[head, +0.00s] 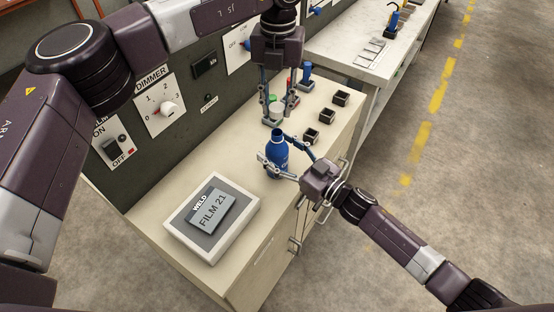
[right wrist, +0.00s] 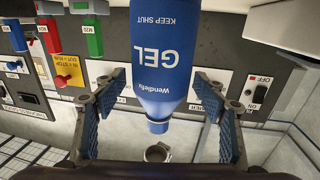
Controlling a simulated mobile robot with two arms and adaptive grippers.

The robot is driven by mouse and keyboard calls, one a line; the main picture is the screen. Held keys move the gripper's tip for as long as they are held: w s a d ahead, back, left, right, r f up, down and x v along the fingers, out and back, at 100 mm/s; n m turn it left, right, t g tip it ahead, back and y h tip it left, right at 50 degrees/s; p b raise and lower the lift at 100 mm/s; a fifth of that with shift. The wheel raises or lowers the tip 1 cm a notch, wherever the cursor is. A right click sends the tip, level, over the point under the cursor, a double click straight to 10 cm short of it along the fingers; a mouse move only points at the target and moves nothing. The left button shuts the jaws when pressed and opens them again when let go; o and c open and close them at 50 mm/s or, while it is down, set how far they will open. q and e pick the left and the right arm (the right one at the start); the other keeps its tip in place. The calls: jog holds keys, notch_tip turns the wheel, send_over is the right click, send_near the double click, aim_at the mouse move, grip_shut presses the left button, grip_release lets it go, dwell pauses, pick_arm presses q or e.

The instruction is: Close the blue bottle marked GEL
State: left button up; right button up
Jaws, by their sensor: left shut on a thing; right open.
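The blue bottle (head: 277,155) stands upright on the bench, its bare neck at the top. In the right wrist view the blue bottle (right wrist: 166,60) shows its white GEL and KEEP SHUT lettering, with its narrow neck toward the bottom of the picture. My right gripper (head: 274,150) is open, with a finger on each side of the bottle. In the right wrist view gaps show between the pads and the bottle. My left gripper (head: 276,103) points down above and behind the bottle, shut on a small grey cap-like piece (head: 276,112).
A pale box with a FILM 21 plate (head: 209,212) lies on the front of the bench. Several small black square holders (head: 311,135) stand along the right side. A blue-topped item (head: 306,74) stands behind my left gripper. The switch panel (head: 160,104) rises at the left.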

grip_shut()
pick_arm(q)
send_over(277, 138)
jog(key=shift+f, duration=2.5)
jog(key=shift+f, duration=0.85)
jog(key=shift+f, duration=0.6)
